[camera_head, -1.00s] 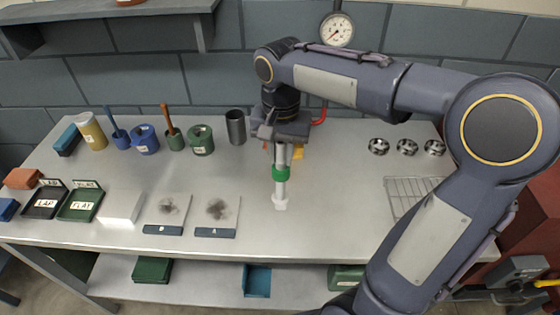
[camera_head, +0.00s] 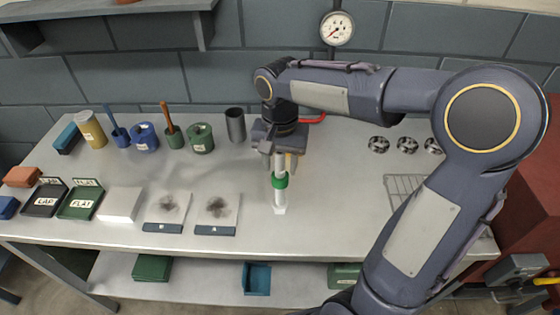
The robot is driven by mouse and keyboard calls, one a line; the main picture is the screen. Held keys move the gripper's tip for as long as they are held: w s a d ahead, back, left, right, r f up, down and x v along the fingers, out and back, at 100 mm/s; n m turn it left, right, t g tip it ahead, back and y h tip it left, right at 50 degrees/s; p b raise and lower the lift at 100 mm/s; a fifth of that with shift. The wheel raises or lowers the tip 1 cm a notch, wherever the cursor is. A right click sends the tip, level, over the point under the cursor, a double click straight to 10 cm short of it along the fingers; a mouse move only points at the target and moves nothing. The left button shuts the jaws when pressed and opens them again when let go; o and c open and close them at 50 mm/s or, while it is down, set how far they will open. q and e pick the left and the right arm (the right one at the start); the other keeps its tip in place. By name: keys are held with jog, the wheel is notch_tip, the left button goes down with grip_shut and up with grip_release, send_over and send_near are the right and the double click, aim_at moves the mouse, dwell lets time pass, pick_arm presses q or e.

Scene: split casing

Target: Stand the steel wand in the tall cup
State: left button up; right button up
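The steel wand (camera_head: 280,197) is a pale upright rod with a green band and a whitish lower end. My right gripper (camera_head: 280,154) points down and is shut around its upper part, which the gripper partly hides. I cannot tell whether the wand's lower end touches the table. The tall cup (camera_head: 235,126) is a dark grey cylinder standing upright at the back of the table, behind and left of the wand. Its mouth faces up. My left gripper is not in view.
Spotted sheets (camera_head: 216,212) lie front left. Metal rings (camera_head: 407,145) and a wire rack (camera_head: 402,187) are right.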

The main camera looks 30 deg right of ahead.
jog(key=shift+r, duration=0.15)
notch_tip(320, 180, up, 11)
jog(key=shift+r+p, duration=0.1)
jog(key=shift+p, duration=0.2)
jog(key=shift+r, duration=0.45)
jog(key=shift+s, duration=0.1)
jog(key=s+a+f+n+t+y, duration=0.2)
jog(key=s+f+n, duration=0.1)
jog(key=s+f, duration=0.3)
jog(key=s+a+f+n+t+y, duration=0.1)
jog(key=s+a+f+n+t, duration=0.1)
jog(key=s+f, duration=0.4)
jog(key=s+n+t, duration=0.1)
jog(key=s, duration=0.3)
jog(key=shift+s+f+n+t+y, duration=0.15)
jog(key=shift+s+n+t+y, duration=0.15)
jog(key=shift+s+y, duration=0.1)
jog(key=shift+c, duration=0.7)
jog(key=shift+w+a, duration=0.1)
jog(key=shift+a, duration=0.05)
